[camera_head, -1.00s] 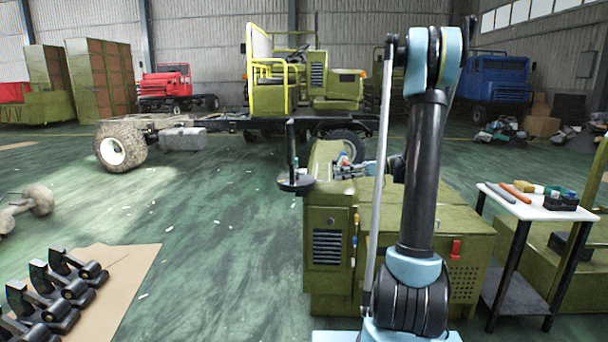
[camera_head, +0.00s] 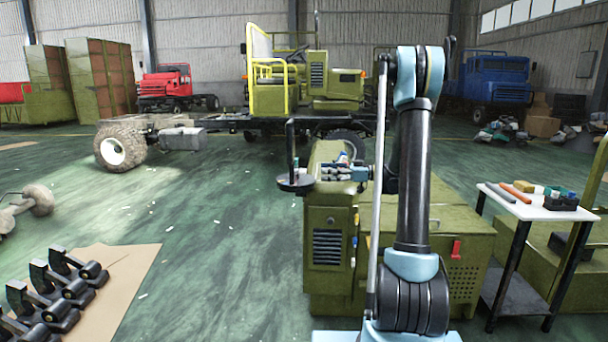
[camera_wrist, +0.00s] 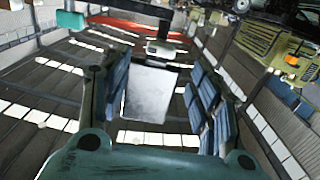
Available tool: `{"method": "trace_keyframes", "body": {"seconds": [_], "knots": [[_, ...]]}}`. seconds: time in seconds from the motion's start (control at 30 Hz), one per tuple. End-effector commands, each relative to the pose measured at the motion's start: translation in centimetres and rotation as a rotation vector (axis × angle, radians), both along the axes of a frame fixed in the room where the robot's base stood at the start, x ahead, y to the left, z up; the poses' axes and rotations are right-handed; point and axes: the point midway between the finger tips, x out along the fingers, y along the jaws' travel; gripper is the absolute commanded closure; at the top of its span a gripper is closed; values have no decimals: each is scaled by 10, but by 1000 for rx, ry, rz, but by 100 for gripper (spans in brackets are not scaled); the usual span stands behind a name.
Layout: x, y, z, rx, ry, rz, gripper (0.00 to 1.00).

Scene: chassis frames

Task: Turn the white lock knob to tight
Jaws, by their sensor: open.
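My gripper (camera_head: 334,173) is over the top of the olive machine (camera_head: 328,280), at its left end, small in the head view. In the wrist view my gripper (camera_wrist: 160,80) is open, its blue-padded fingers apart. A pale rectangular panel shows between them; I cannot tell what it is or how far off. I cannot clearly make out the white lock knob. A small whitish piece (camera_wrist: 160,48) shows beyond the fingers, too small to identify. Small yellow and whitish fittings run down the machine's front edge, one whitish fitting (camera_head: 353,262) low down.
A black post with a round plate (camera_head: 295,183) stands close left of my gripper. A red switch (camera_head: 456,250) is on the machine's front. A side table (camera_head: 537,209) with tools stands at right. Black brackets (camera_head: 45,300) lie at lower left. Open green floor lies left of the machine.

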Motion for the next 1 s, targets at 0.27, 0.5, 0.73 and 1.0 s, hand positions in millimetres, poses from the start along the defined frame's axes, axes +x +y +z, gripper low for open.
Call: {"method": "trace_keyframes", "body": {"seconds": [0.27,0.5,0.73,1.0], "knots": [[1,50,0,0,0,3,43],[2,83,0,0,1,1,43],[3,95,0,0,1,-1,43],[3,96,0,0,1,-1,43]]}}
